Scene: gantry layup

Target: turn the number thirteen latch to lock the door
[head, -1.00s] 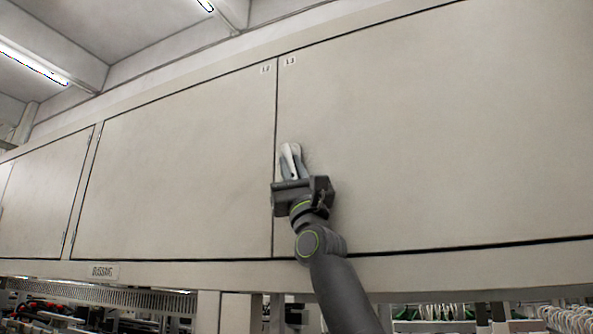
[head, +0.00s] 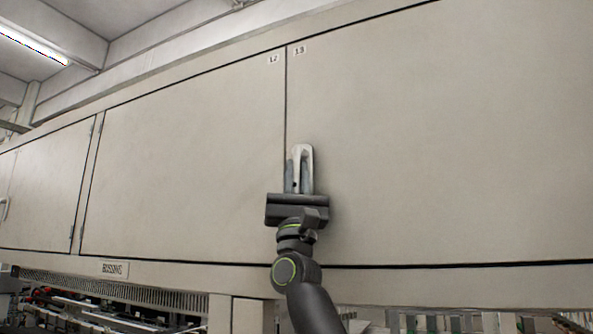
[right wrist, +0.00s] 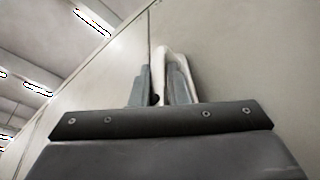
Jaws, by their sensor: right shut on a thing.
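The number thirteen latch (head: 304,150) is a pale looped handle on the right-hand door (head: 430,150), just right of the seam, below a small label (head: 299,50) that seems to read 13. It stands nearly upright. My right gripper (head: 299,178) has come from below and is shut on the latch, with grey fingers on either side of it. In the right wrist view the latch (right wrist: 165,55) rises between the two fingers (right wrist: 160,85); its lower part is partly hidden by them. My left gripper is not in view.
A neighbouring door (head: 190,160), with a label (head: 273,58) that seems to read 12, lies left of the seam. Another pale handle (head: 3,208) shows at the far left edge. A nameplate (head: 115,268) sits on the frame below. The door faces around the gripper are clear.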

